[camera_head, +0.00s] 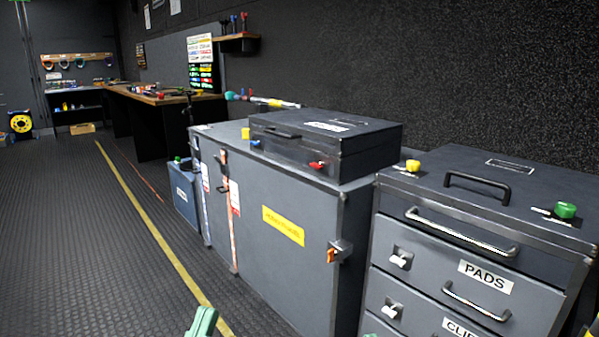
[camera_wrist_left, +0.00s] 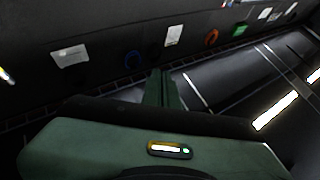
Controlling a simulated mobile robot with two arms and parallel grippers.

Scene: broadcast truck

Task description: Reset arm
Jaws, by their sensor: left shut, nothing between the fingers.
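My left gripper (camera_head: 204,314) shows as a small green piece at the bottom edge of the head view, over the floor and left of the large grey cabinet. In the left wrist view its dark green fingers (camera_wrist_left: 162,84) are together, with nothing between them. The green gripper body fills the lower part of that view.
The grey cabinet (camera_head: 285,262) carries a black case (camera_head: 345,147). A drawer unit labelled PADS (camera_head: 440,225) stands to its right. A wooden-topped workbench (camera_head: 160,97) stands farther back. The ribbed floor (camera_head: 70,230) at left is clear, with a yellow line (camera_head: 147,217).

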